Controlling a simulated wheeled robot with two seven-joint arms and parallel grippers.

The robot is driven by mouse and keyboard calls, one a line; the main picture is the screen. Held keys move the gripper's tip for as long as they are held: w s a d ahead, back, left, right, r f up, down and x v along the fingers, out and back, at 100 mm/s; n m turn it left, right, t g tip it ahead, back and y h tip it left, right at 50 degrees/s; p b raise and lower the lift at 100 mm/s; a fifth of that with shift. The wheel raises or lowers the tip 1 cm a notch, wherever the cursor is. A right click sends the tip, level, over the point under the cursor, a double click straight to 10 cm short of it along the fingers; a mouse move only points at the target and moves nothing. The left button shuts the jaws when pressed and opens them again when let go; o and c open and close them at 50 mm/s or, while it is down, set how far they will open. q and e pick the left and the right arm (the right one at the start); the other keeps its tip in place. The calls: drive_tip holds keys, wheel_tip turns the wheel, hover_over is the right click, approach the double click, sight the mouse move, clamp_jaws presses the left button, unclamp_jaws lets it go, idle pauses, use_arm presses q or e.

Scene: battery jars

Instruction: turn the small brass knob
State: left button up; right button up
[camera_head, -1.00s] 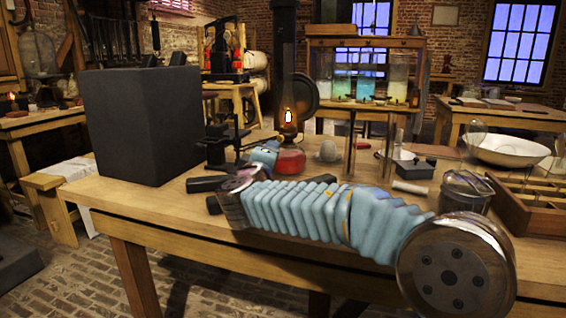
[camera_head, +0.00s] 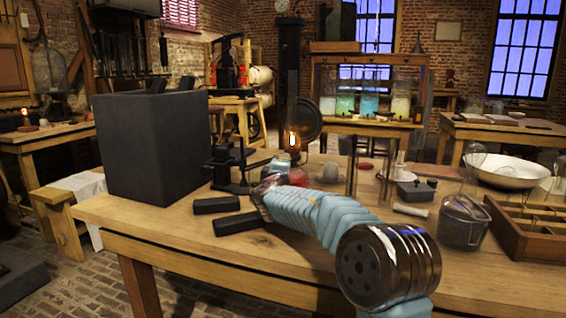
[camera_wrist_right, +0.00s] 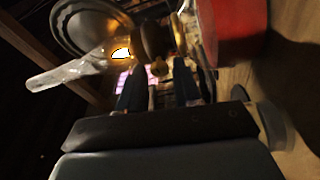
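The oil lamp stands on the workbench, with its red base (camera_head: 297,177) partly hidden behind my right arm in the head view. Its lit flame (camera_head: 293,140) shows above. In the right wrist view the lamp lies sideways in the picture, with the red base (camera_wrist_right: 228,30) at upper right and the brass burner (camera_wrist_right: 150,42) at top centre. The small brass knob (camera_wrist_right: 159,68) sticks out from the burner toward my right gripper (camera_wrist_right: 159,82). The gripper's two dark fingers are apart, with the knob appearing between their tips; contact is not visible. My left gripper is out of view.
A large dark box (camera_head: 150,150) stands left on the bench (camera_head: 180,232). Two black blocks (camera_head: 216,205) (camera_head: 240,223) lie near the front. A dark metal stand (camera_head: 228,165) is left of the lamp. A lidded glass jar (camera_head: 463,222) and wooden tray (camera_head: 520,235) are at right.

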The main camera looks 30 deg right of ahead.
drive_tip(key=shift+w, duration=0.1)
clamp_jaws()
drive_tip(key=n+g+p, duration=0.2)
drive_tip(key=n, duration=0.2)
drive_tip(key=n+g+p, duration=0.2)
drive_tip(key=n, duration=0.2)
drive_tip(key=r+n+g+p, duration=0.1)
drive_tip(key=n+g+p, duration=0.1)
drive_tip(key=n, duration=0.1)
drive_tip(key=shift+w+a+n+y, duration=0.15)
drive_tip(key=shift+w+n+y, duration=0.05)
drive_tip(key=shift+n+y, duration=0.2)
idle(0.5)
drive_tip(key=shift+g, duration=0.3)
